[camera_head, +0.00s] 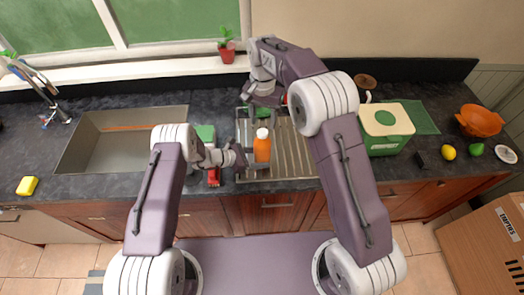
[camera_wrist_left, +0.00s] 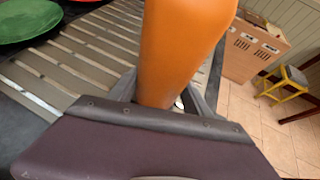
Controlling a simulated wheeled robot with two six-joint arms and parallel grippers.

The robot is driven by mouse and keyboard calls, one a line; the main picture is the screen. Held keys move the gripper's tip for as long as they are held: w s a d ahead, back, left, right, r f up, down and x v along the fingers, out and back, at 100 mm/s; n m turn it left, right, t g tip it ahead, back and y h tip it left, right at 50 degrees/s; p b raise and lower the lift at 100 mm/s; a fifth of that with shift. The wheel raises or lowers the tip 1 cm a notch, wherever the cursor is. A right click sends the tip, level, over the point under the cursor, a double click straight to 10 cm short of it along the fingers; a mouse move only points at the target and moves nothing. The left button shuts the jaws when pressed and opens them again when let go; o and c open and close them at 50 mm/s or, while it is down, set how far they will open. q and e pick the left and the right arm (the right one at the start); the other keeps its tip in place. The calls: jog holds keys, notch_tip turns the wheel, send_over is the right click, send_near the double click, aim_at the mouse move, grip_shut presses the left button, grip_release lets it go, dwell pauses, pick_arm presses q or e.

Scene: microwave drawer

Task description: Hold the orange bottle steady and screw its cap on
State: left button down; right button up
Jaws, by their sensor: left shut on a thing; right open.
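The orange bottle (camera_head: 262,150) stands upright at the left part of the ribbed draining rack, with a white top (camera_head: 262,133). I cannot tell whether this white part is the cap or the bare neck. My left gripper (camera_head: 246,158) is shut on the bottle from its left side. In the left wrist view the bottle's orange body (camera_wrist_left: 182,45) rises between the fingers, and its top is out of frame. My right gripper (camera_head: 262,97) is open, behind and above the bottle at the rack's far end. Whether anything lies between its fingers is too small to tell.
The rack (camera_head: 300,160) has bare slats right of the bottle. A green plate (camera_wrist_left: 28,22) lies on it. A sink (camera_head: 100,150) is at left. A green-and-cream box (camera_head: 385,130), an orange bowl (camera_head: 480,121) and a lemon (camera_head: 448,152) are at right. A potted plant (camera_head: 227,50) stands on the sill.

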pick_arm(q)
jog(key=shift+c, duration=1.9)
grip_release()
jog(key=v, duration=1.2)
